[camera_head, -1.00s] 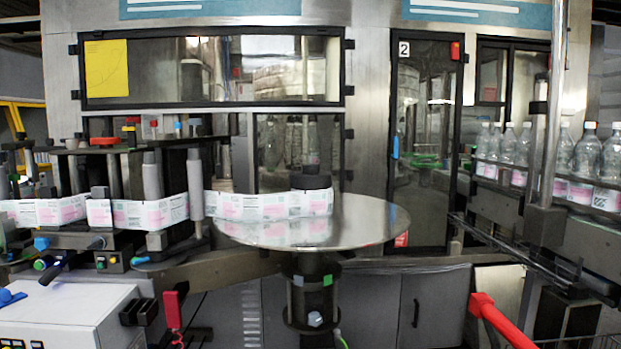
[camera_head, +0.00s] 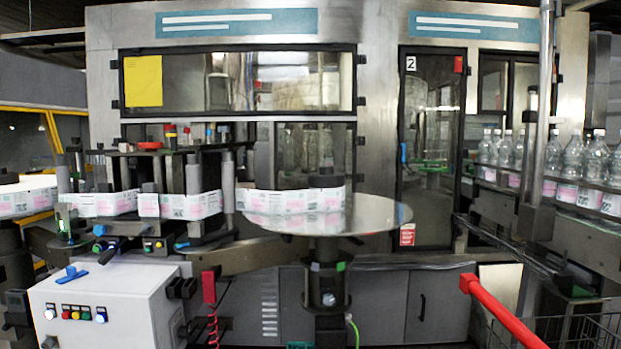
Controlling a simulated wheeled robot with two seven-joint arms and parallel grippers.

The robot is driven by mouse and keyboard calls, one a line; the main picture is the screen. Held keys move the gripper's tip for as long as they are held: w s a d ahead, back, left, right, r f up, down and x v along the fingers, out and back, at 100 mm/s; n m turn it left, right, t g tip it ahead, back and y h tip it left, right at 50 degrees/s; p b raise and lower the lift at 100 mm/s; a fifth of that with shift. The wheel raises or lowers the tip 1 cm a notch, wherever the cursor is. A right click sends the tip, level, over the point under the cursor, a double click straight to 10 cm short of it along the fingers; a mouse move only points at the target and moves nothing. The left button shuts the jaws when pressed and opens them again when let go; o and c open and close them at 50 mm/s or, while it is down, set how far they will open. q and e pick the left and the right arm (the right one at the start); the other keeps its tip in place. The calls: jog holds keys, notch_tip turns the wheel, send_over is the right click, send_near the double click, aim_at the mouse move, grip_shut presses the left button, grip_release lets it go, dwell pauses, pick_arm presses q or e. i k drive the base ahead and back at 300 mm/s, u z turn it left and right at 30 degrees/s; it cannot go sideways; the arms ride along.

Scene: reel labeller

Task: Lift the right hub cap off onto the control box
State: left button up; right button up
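A round steel reel plate (camera_head: 385,214) stands on a dark column in the middle of the view. A short black cylinder (camera_head: 326,180), which looks like the right hub cap, sits on top at the plate's back, behind the label web. The pale control box (camera_head: 100,310) is at the lower left, with coloured buttons on its front and a blue object (camera_head: 70,274) on its top. Neither of my grippers is in view.
A printed label web (camera_head: 290,200) runs from the left rollers to the plate. A red bar (camera_head: 500,312) and a wire basket (camera_head: 575,330) are at the lower right. A red handset (camera_head: 208,287) with a coiled cord hangs beside the control box. Bottles (camera_head: 573,157) stand on the right conveyor.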

aim_at(325, 177)
jog(key=u, duration=1.35)
jog(key=i, duration=1.3)
jog(key=z, duration=2.3)
